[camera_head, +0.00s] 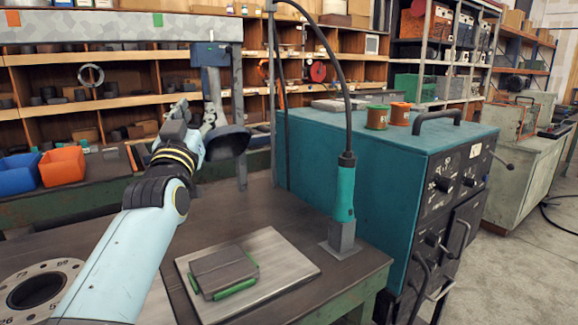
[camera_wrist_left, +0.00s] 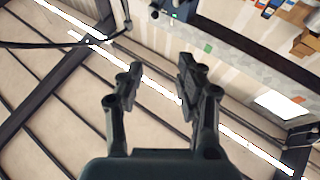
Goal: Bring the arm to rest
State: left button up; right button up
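My left arm (camera_head: 130,235) comes in from the lower left of the head view and reaches over the table. My left gripper (camera_head: 190,115) is raised in front of the shelves, near a grey post with a dark cup-shaped part. In the left wrist view the gripper's two fingers (camera_wrist_left: 160,85) stand apart with nothing between them, and ceiling beams lie behind them. A numbered pipe flange (camera_head: 70,268) lies at the lower left, partly hidden by my arm. My right gripper is not in view.
A teal tool (camera_head: 344,190) stands upright on a grey block, with a cable rising from it. A metal plate (camera_head: 285,262) carries a grey block with green edges. A blue cabinet (camera_head: 335,165) stands to the right. Orange and blue bins (camera_head: 62,167) sit at the left.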

pick_arm(q)
jog(key=s+a+f+m+g, duration=0.1)
jog(key=s+a+f+g, duration=0.3)
jog(key=s+f, duration=0.55)
jog(key=s+a+f+g, duration=0.2)
jog(key=s+f+g, duration=0.5)
jog(key=f, duration=0.4)
jog(key=s+f+g, duration=0.1)
jog(key=s, duration=0.3)
jog(key=s+a+f+g, duration=0.1)
jog(key=s+f, duration=0.1)
jog(key=s, duration=0.3)
jog(key=s+a+f+g, duration=0.1)
jog(key=s+f, duration=0.1)
jog(key=s, duration=0.2)
jog(key=shift+s+g, duration=0.3)
jog(key=s+a+g, duration=0.1)
jog(key=s+g, duration=0.3)
jog(key=s, duration=0.9)
jog(key=s+a+f+g+b, duration=0.1)
jog(key=a+f+b, duration=0.1)
jog(key=f, duration=1.3)
jog(key=s+a+f+g+b, duration=0.1)
jog(key=s+f+b, duration=0.1)
jog(key=f, duration=1.4)
jog(key=s+a+f+g+b, duration=0.1)
jog(key=s+f+b, duration=0.2)
jog(key=s+f, duration=1.5)
jog(key=shift+f, duration=0.65)
